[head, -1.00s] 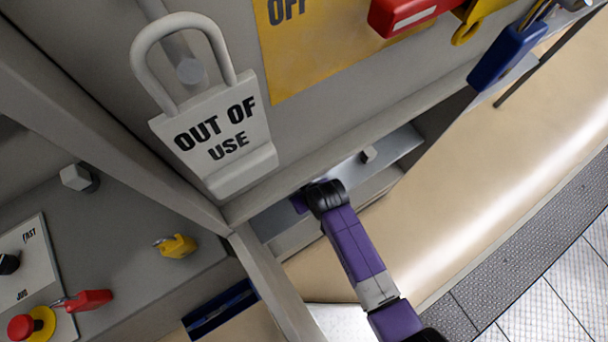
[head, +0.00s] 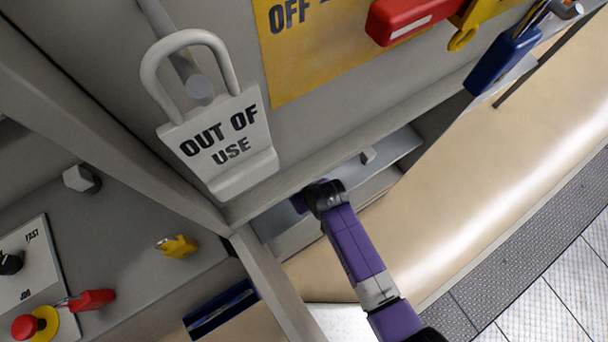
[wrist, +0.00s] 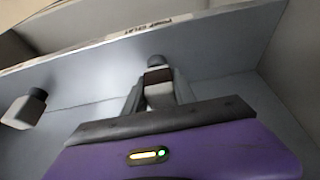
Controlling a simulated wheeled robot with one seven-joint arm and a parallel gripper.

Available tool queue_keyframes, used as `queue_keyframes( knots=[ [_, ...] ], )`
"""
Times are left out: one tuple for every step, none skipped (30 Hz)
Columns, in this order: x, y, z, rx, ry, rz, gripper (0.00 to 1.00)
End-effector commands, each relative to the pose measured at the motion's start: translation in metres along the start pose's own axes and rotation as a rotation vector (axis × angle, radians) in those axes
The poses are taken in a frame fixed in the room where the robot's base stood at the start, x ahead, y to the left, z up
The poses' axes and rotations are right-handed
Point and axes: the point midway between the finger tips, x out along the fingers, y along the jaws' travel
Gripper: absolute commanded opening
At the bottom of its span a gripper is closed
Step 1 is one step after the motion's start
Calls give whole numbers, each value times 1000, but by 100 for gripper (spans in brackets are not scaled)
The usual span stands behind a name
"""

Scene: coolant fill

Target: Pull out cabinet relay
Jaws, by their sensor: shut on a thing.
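In the wrist view my gripper (wrist: 158,88) is shut on the cabinet relay (wrist: 158,74), a small block with a brown band and a dark grey end. The fingers lie on both sides of it, and the relay is close to a grey metal panel. Whether it is seated or free of the panel I cannot tell. A printed label strip (wrist: 165,26), roughly reading "POWER RELAY", runs along the ledge above it. In the head view my gripper (head: 302,203) reaches under the cabinet's lower edge; its fingertips and the held relay are hidden.
A white "OUT OF USE" padlock (head: 222,142) hangs above my gripper. The cabinet frame (head: 275,285) stands close left. Floor (head: 540,285) is clear at lower right.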

Motion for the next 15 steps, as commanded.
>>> queue_keyframes(
  knots=[
    [-3,0,-2,0,1,0,6],
    [-5,0,-2,0,1,0,6],
    [-6,0,-3,0,1,0,6],
    [-8,0,-4,0,1,0,6],
    [-9,0,-4,0,1,0,6],
    [-11,0,-5,0,1,0,6],
    [-12,0,-5,0,0,0,6],
    [-13,0,-6,0,1,0,6],
    [-15,0,-6,0,0,0,6],
    [-16,0,-7,0,0,0,6],
    [-18,0,-7,0,0,0,6],
    [-19,0,-8,0,0,0,6],
    [-20,0,-9,0,0,0,6],
    [-22,0,-9,0,0,0,6],
    [-23,0,-10,0,0,0,6]
  ],
)
